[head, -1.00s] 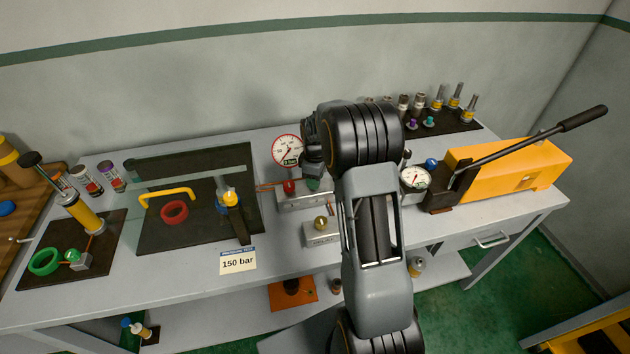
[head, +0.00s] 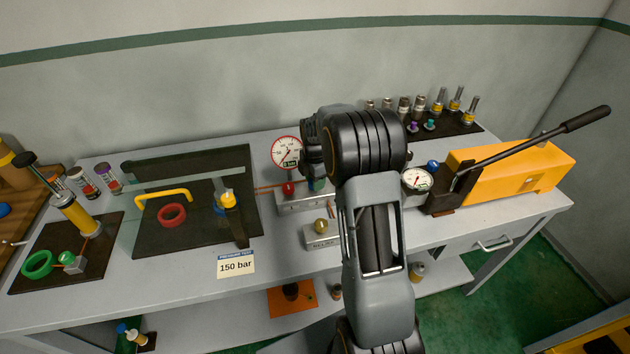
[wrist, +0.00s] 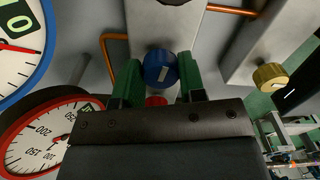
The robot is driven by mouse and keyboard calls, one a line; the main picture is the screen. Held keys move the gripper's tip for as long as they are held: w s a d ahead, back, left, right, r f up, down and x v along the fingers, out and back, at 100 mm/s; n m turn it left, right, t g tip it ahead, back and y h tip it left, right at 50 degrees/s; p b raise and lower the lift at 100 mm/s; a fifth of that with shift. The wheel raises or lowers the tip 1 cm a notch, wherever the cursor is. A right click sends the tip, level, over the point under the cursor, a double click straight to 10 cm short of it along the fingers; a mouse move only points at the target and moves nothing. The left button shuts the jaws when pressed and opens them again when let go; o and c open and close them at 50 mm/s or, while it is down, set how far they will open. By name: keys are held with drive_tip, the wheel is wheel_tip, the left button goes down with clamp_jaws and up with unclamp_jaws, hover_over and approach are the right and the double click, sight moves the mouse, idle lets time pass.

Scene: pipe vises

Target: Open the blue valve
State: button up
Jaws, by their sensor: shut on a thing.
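The blue valve (wrist: 161,68) is a round blue knob with a pale mark on its face, seen in the wrist view. The mark stands near upright, slightly tilted. My gripper (wrist: 161,80) has its green fingers on either side of this knob and is shut on it. In the head view my arm hides most of the gripper and the knob. Only a bit of green fingertip shows there, beside the red knob (head: 289,189) on the metal block. That red knob partly shows below the blue one in the wrist view (wrist: 157,100).
A brass knob (wrist: 270,76) on its own block sits close by. A red-rimmed gauge (head: 287,152) stands behind the metal block. A yellow hand pump (head: 510,172) with a long lever is at right. A "150 bar" card (head: 236,265) lies at the bench front.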

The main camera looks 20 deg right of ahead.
drive_tip(key=shift+n, duration=0.4)
drive_tip(key=o, duration=0.9)
wheel_tip(320, 180, up, 14)
drive_tip(key=shift+f+b, duration=0.1)
drive_tip(key=shift+b, duration=0.3)
idle(0.5)
